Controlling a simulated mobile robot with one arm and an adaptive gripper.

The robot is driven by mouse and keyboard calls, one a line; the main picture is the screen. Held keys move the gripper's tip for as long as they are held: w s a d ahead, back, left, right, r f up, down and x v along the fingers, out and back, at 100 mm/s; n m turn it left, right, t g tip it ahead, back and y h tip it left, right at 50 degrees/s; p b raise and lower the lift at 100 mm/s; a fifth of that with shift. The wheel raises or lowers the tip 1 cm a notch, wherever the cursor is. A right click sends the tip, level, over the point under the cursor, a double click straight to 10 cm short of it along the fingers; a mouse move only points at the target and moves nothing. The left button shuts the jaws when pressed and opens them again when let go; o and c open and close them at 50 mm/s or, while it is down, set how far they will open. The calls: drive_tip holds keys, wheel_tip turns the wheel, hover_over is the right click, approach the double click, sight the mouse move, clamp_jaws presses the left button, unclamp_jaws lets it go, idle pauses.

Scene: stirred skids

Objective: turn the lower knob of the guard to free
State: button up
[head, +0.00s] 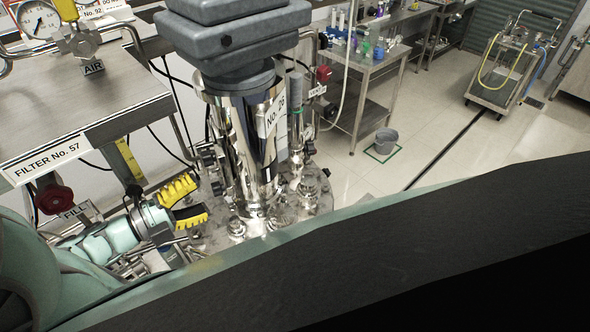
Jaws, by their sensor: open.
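My gripper (200,199) has yellow ribbed finger pads and is open, with nothing visible between the fingers. It points right, toward the lower left side of the shiny steel vessel (236,150) labelled No. 26. Small dark knobs show on the vessel's fittings, one at its left side (217,188) just right of my fingers and one at its right side (309,148). I cannot tell which part is the guard or which knob is its lower one. No free marking is readable. My arm covers the lower part of the view.
A steel cabinet labelled FILTER No. 57 (70,95) stands left, with a dark red FILL knob (55,198) below it. A grey bucket (385,140) stands on the floor behind the vessel.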

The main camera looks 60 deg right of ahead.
sight(217, 189)
drive_tip(key=shift+p+x, duration=0.3)
drive_tip(key=shift+x, duration=1.5)
drive_tip(key=shift+a, duration=0.1)
clamp_jaws()
